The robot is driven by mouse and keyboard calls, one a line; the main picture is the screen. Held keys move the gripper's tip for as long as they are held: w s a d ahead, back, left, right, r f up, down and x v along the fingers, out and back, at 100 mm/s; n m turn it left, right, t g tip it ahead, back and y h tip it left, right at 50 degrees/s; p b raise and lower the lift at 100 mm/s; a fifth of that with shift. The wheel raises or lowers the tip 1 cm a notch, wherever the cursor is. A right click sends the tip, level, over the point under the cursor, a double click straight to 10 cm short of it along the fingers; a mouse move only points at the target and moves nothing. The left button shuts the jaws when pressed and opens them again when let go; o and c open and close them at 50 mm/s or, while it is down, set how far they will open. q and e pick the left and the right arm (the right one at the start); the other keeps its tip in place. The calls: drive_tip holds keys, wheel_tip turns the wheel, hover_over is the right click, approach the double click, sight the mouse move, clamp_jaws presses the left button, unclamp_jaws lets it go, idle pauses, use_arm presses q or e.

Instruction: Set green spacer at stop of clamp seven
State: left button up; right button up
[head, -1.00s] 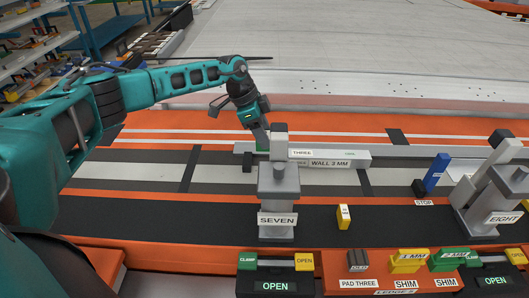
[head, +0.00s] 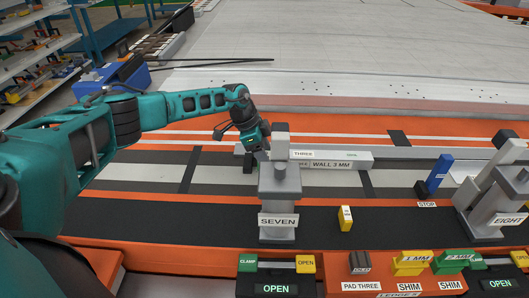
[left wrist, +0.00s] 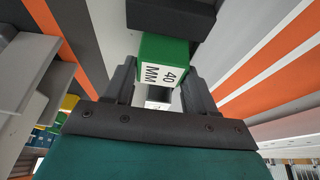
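The green spacer (left wrist: 162,60), marked 40 MM, is between the fingers of my left gripper (left wrist: 160,92) in the left wrist view, with both fingers against its sides. A black block (left wrist: 170,14) lies right at the spacer's far end; I cannot tell if they touch. In the head view my left gripper (head: 262,152) is low behind the grey clamp seven (head: 279,185), which hides the fingertips and the spacer. A dark block (head: 248,162) shows just left of the clamp head. My right gripper is not in view.
A grey wall bar (head: 340,159) runs right from behind the clamp. A yellow block (head: 345,218) stands on the black strip, and clamp eight (head: 492,200) with a blue stop piece (head: 438,174) is at right. Pads and shims (head: 411,262) line the front ledge.

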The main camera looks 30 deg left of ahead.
use_arm(q)
drive_tip(key=o, duration=0.4)
drive_tip(key=shift+c, duration=0.2)
drive_tip(key=p+v, duration=0.1)
drive_tip(key=v, duration=1.1)
drive_tip(key=shift+s+r, duration=0.1)
drive_tip(key=shift+s, duration=0.05)
